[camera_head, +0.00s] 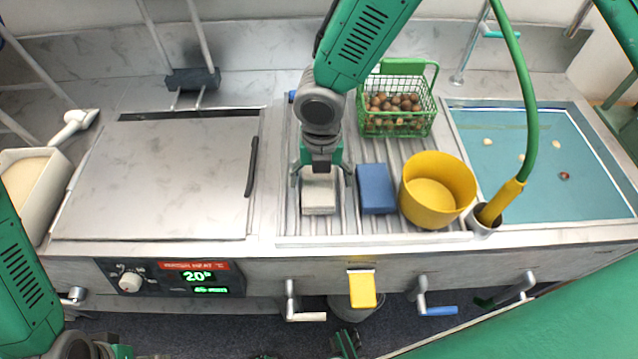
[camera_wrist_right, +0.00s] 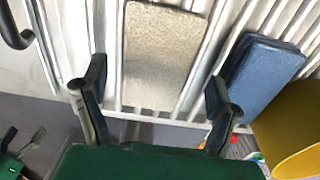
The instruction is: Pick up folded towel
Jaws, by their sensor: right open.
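A beige folded towel (camera_head: 319,193) lies on the ribbed metal drainboard, left of a blue folded cloth (camera_head: 376,188). My right gripper (camera_head: 322,178) is open above the beige towel, with one finger toward each long side. In the right wrist view the towel (camera_wrist_right: 160,55) lies beyond and between the spread fingers (camera_wrist_right: 152,95), and nothing is gripped. The blue cloth (camera_wrist_right: 262,75) is to its right. Part of my left gripper (camera_head: 345,344) shows at the bottom edge of the head view; its opening is unclear.
A yellow bowl (camera_head: 438,190) stands right of the blue cloth. A green basket of chestnuts (camera_head: 397,105) is behind. A green hose (camera_head: 528,100) ends in a holder at right. A blue-green sorting surface (camera_head: 540,165) lies far right; a closed metal lid (camera_head: 160,175) is left.

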